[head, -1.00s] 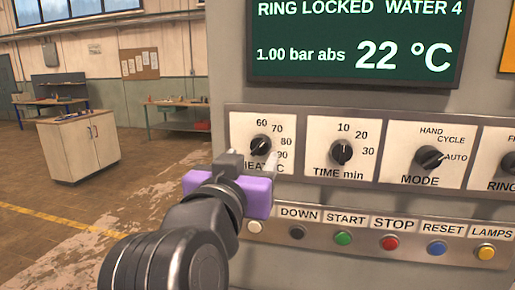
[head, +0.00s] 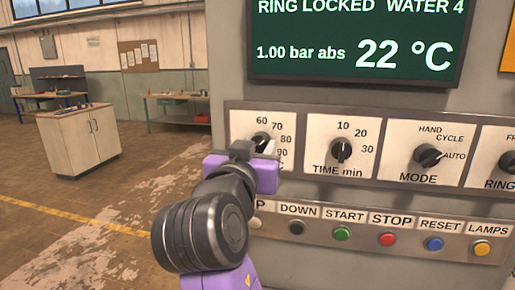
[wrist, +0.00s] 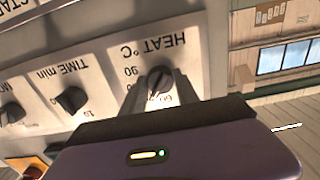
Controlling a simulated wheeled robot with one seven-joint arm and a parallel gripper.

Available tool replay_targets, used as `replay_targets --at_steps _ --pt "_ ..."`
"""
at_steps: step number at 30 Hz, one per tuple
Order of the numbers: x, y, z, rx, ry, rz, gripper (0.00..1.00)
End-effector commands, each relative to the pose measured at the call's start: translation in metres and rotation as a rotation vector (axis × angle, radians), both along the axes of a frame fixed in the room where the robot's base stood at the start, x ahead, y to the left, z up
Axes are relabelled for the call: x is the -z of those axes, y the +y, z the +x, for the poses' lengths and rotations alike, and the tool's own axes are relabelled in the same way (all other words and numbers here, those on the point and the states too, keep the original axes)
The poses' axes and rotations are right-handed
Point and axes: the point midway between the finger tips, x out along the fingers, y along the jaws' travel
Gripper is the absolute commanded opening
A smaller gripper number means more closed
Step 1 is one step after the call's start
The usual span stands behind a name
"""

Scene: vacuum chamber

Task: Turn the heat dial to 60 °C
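The heat dial (head: 262,138) is a round black knob on a white plate marked 60, 70, 80, 90, at the panel's left. My gripper (head: 254,147) is in front of it and hides its lower part and the HEAT label. In the wrist view, upside down, the dial (wrist: 157,82) lies between my gripper's two fingers (wrist: 157,92), one on each side. The fingers are apart; I cannot tell whether they touch the knob. The setting its pointer shows is hard to read.
The time dial (head: 341,150) and mode dial (head: 427,156) are to the right. A row of buttons, including the green start button (head: 342,233), runs below. The screen (head: 355,40) above reads 22 °C. A wooden cabinet (head: 78,145) stands far left, with open floor before it.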

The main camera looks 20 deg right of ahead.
Motion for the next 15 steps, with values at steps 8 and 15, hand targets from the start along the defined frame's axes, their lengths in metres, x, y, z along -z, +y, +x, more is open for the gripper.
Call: replay_targets --at_steps 8,15 --pt "-0.0008 0.0001 -0.0003 0.000 0.011 -0.015 0.00" --pt "-0.0027 -0.0001 -0.0003 0.001 0.073 -0.100 0.00"
